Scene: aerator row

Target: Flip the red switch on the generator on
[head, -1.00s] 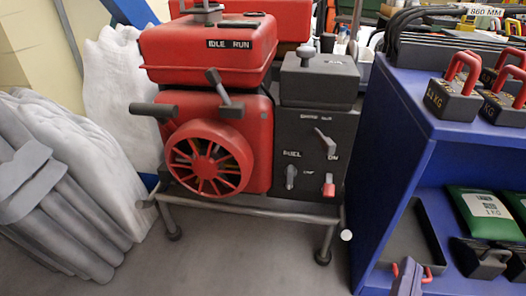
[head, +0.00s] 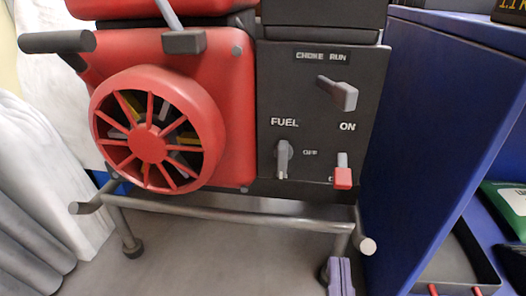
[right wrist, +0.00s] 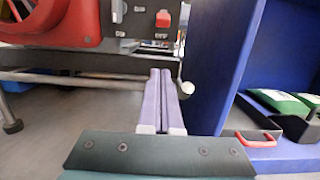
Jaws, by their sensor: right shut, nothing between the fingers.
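The generator has a red body with a round fan guard (head: 148,140) and a black control panel (head: 300,100). The red switch (head: 342,172) is at the panel's lower right, its red tip pointing down, below the word ON. It also shows in the right wrist view (right wrist: 163,18). My right gripper (head: 339,270) is at the bottom of the head view, below the switch and the frame, apart from both. Its two fingers (right wrist: 160,80) are together with nothing between them. My left gripper is not in view.
A grey fuel lever (head: 283,160) and a choke lever (head: 338,93) stick out from the same panel. A tubular frame (head: 230,215) runs under the generator. A blue shelf (head: 425,130) stands close on the right, with a black tray (head: 455,265). Grey sacks (head: 30,200) are at left.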

